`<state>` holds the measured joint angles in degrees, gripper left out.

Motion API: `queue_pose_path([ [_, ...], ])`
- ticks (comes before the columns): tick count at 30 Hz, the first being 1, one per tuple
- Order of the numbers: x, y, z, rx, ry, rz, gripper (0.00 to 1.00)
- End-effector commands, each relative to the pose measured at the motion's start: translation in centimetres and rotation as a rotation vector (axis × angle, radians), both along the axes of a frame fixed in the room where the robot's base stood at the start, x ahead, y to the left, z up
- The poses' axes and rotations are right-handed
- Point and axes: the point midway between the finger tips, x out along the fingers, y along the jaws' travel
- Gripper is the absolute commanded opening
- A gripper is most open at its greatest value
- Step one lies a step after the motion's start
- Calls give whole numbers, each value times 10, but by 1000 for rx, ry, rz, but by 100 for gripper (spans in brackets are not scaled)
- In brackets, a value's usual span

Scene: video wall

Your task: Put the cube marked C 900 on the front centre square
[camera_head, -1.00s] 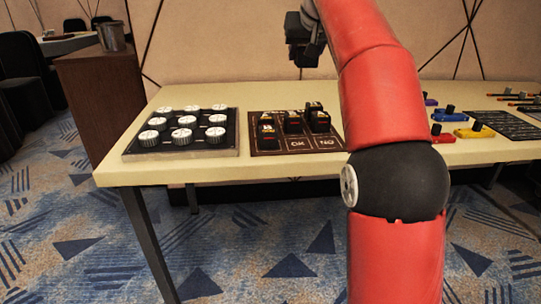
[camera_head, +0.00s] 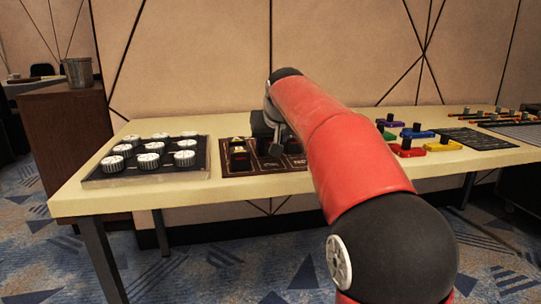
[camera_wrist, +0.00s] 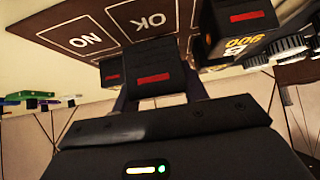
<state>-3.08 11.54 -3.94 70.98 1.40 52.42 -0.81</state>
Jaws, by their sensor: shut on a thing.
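In the wrist view, which is upside down, my gripper (camera_wrist: 157,92) is shut on a dark cube (camera_wrist: 150,78) with a red bar on its visible face. Its marking is not readable, and I cannot tell whether it touches the board. A cube marked B 900 (camera_wrist: 238,35) stands beside it at the right; it shows left of my gripper in the head view (camera_head: 239,156). Another dark cube (camera_wrist: 110,72) shows partly at the left. The brown board (camera_wrist: 115,22) has squares lettered OK (camera_wrist: 148,20) and apparently NO (camera_wrist: 87,41). In the head view my arm hides part of the board.
A dark tray with several white ridged knobs (camera_head: 150,162) lies left of the board. Coloured blocks with black knobs (camera_head: 408,150) and a dark panel (camera_head: 478,138) are at the right. The pale table (camera_head: 100,200) has a bare front strip. The wall is close behind.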

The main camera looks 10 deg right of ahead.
Motion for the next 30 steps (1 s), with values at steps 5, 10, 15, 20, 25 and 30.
queue_pose_path([
  [5,0,0,-29,0,2,0,20],
  [10,0,0,-32,0,-1,0,20],
  [15,0,0,-33,0,0,0,20],
  [20,0,0,-35,0,1,0,52],
  [25,0,0,-35,0,1,0,65],
  [30,0,0,-35,0,1,0,65],
])
